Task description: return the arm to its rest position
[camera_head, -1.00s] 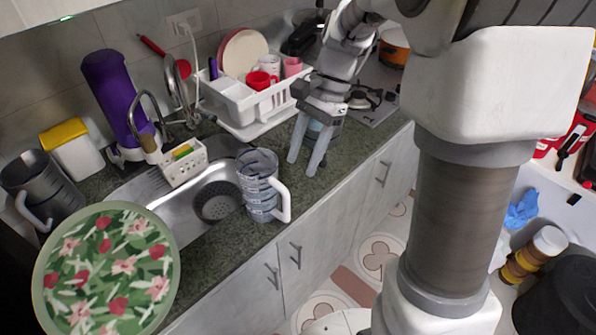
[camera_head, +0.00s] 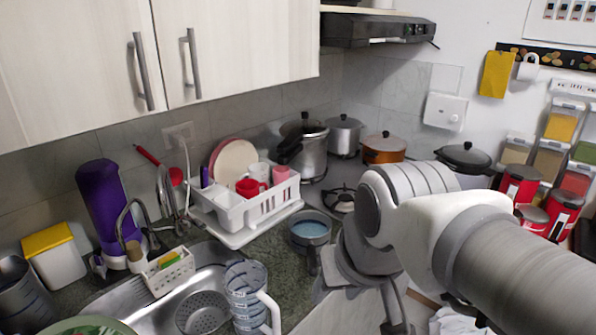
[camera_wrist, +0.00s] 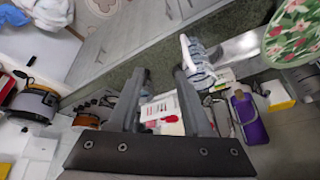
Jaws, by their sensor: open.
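My arm (camera_head: 440,225) reaches in from the right in the head view, bent in front of the counter's right end. My gripper (camera_wrist: 160,73) shows clearly in the wrist view, with its two grey fingers apart and nothing between them. In the head view the gripper end is low in the picture, partly cut off and hard to make out. Beyond the fingers, the wrist view shows the counter, dish rack and sink area at a tilt, all apart from the fingers.
A measuring jug (camera_head: 247,295) stands at the sink's edge. A small saucepan (camera_head: 311,231) sits on the counter near the arm, beside the white dish rack (camera_head: 245,208). Pots stand at the back. Red canisters (camera_head: 522,184) are at right. Wall cabinets (camera_head: 220,50) hang above.

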